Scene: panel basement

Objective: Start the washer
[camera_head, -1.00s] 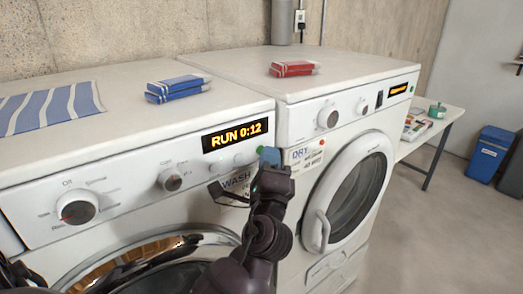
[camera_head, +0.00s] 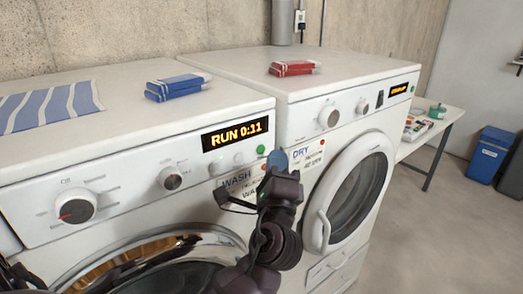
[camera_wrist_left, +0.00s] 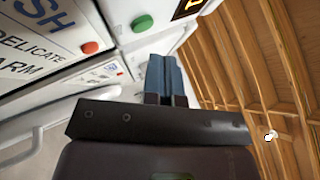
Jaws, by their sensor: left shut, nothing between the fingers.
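The washer (camera_head: 125,178) is the white machine on the left, with a control panel, two dials and a round door. Its display (camera_head: 236,134) reads RUN 0:11. A green button (camera_head: 261,150) is lit at the panel's right end; it also shows in the left wrist view (camera_wrist_left: 142,23). My left gripper (camera_head: 277,161) is shut and empty, its blue fingertips just right of and slightly below the green button in the head view. In the left wrist view the fingers (camera_wrist_left: 166,76) are together, apart from the button. My right gripper is not in view.
The dryer (camera_head: 300,92) stands right of the washer. A red button (camera_wrist_left: 91,47) shows in the wrist view. Open floor lies right.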

